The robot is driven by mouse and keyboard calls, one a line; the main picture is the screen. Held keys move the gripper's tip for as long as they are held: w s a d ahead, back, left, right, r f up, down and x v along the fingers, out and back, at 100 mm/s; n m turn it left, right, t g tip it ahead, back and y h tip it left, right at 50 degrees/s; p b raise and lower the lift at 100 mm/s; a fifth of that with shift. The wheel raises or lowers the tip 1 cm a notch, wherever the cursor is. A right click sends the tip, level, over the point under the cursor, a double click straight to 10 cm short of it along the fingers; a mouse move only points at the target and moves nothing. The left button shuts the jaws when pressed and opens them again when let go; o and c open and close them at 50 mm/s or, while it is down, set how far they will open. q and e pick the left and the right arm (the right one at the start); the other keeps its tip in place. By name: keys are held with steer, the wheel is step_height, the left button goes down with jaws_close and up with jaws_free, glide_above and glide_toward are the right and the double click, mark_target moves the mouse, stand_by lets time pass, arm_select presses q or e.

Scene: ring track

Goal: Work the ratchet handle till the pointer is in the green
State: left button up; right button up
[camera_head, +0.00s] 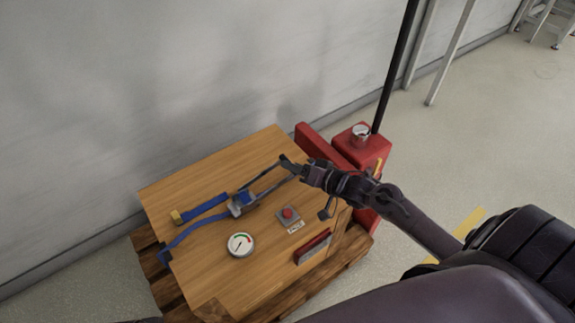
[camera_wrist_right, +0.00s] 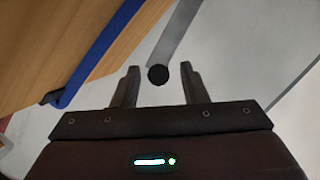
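The ratchet (camera_head: 240,203) sits on the blue strap (camera_head: 205,208) across the wooden crate (camera_head: 190,275). Its grey handle (camera_head: 268,190) reaches up and right toward my right gripper (camera_head: 289,164). In the right wrist view, the handle (camera_wrist_right: 176,38) ends in a black round tip (camera_wrist_right: 158,75) between the fingers of my right gripper (camera_wrist_right: 159,84). Gaps show on both sides of the tip, so the gripper is open around it. A round white gauge (camera_head: 240,244) lies left of the button box; its needle appears to point lower left, and its green mark appears upper right. My left gripper is out of view.
A box with a red button (camera_head: 288,213) and a red-and-grey block (camera_head: 313,246) sit on the crate. The crate stands on a wooden pallet (camera_head: 152,262). A red machine with a black pole (camera_head: 365,148) stands behind my right gripper. A grey wall (camera_head: 100,120) runs behind.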

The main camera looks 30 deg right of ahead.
steer(key=shift+x, duration=1.55)
steer(key=shift+c, duration=0.3)
jaws_close()
